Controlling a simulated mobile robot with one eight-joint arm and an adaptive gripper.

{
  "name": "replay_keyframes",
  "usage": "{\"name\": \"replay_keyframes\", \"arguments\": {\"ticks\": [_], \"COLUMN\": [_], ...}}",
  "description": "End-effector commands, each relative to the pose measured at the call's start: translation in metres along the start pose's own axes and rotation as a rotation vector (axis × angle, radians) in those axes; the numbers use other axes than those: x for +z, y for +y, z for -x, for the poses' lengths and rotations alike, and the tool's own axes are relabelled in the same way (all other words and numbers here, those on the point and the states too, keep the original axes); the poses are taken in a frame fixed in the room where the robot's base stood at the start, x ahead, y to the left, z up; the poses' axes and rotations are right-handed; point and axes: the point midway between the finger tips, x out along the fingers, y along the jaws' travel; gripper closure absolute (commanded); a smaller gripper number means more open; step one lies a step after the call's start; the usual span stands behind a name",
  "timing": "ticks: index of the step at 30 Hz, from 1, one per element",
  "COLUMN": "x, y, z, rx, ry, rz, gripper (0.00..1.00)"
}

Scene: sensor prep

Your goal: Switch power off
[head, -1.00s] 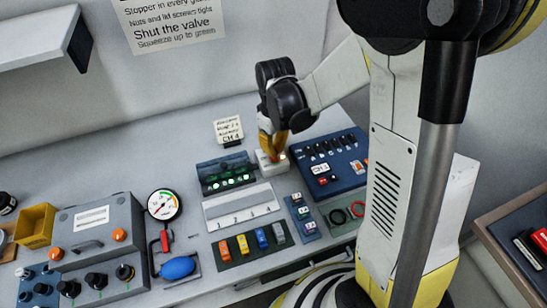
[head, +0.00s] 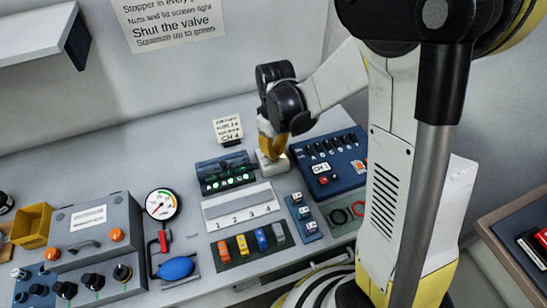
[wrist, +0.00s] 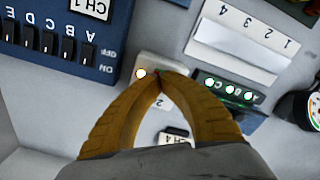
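A small white box (head: 272,167) stands between the dark light panel and the blue switch panel. It also shows in the wrist view (wrist: 165,66), with a round glowing light near its left end; I take it to be the power switch box. My gripper (head: 272,157) points down at this box. In the wrist view my gripper's (wrist: 158,76) two yellow-brown fingertips meet at the box, beside the light, with nothing visible between them. The fingertips hide part of the box, so the switch position and exact contact cannot be told.
The blue panel (head: 345,155) has several black switches and a CH 1 label. A dark panel (head: 212,167) with lit green lamps is left of the box. A numbered white rack (head: 240,206), colored blocks, a gauge (head: 162,204) and a grey case (head: 93,235) crowd the bench.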

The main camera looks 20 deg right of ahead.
Motion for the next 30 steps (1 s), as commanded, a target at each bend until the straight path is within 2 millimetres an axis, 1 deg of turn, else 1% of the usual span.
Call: {"name": "replay_keyframes", "arguments": {"ticks": [30], "x": [0.000], "y": [0.000], "z": [-0.016], "rx": [0.000], "ry": [0.000], "rz": [0.000], "gripper": [1.00]}}
